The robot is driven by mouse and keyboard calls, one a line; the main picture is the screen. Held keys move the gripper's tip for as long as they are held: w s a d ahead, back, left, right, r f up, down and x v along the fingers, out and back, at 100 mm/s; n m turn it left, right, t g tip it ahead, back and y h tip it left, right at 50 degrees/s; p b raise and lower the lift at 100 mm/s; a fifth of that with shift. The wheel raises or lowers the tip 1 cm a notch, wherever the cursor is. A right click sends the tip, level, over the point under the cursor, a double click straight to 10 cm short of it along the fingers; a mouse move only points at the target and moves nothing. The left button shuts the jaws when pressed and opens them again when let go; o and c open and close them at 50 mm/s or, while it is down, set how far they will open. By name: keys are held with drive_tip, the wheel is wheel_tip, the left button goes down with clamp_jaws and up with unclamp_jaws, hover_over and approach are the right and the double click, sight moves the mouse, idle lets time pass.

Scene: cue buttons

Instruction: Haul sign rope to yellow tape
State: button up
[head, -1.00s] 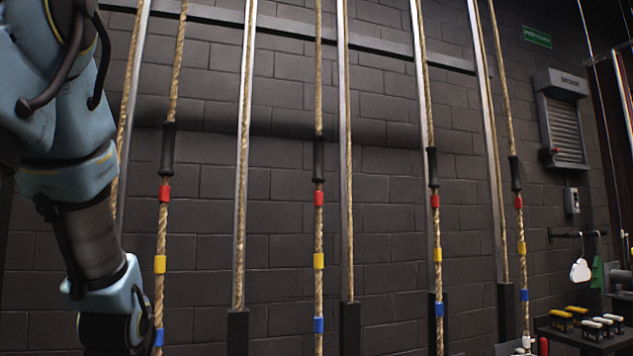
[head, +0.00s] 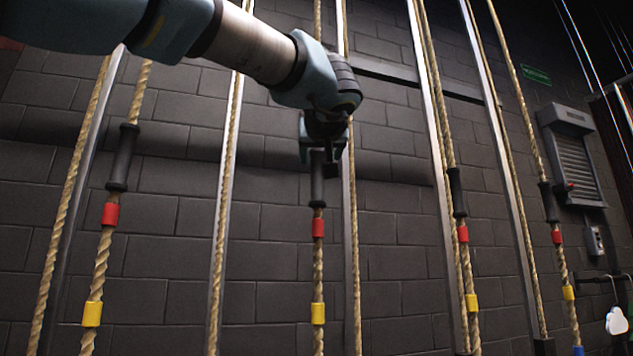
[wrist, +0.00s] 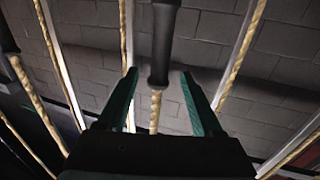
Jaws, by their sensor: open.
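Several tan ropes hang along a dark block wall, some with a black handle and red and yellow tape. No rope shows a readable sign, so I cannot tell which is the sign rope. My gripper (head: 323,152) is at the upper end of the middle rope's black handle (head: 318,187). That rope's red tape (head: 318,228) and yellow tape (head: 318,313) lie below the handle. In the wrist view my gripper (wrist: 159,73) is open, and the handle (wrist: 160,45) shows in line with the gap between its green fingers. Whether they touch it is unclear.
Another handled rope (head: 123,157) hangs at left, and two more handles (head: 456,192) and (head: 548,202) hang at right. Metal rails (head: 225,220) run between the ropes. A grey shuttered box (head: 573,160) is on the wall at right.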

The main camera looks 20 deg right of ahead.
sight(317, 174)
drive_tip(key=p+x, duration=0.3)
drive_tip(key=x, duration=0.7)
drive_tip(key=shift+w+p, duration=0.25)
drive_tip(key=shift+p, duration=0.15)
clamp_jaws()
idle(0.9)
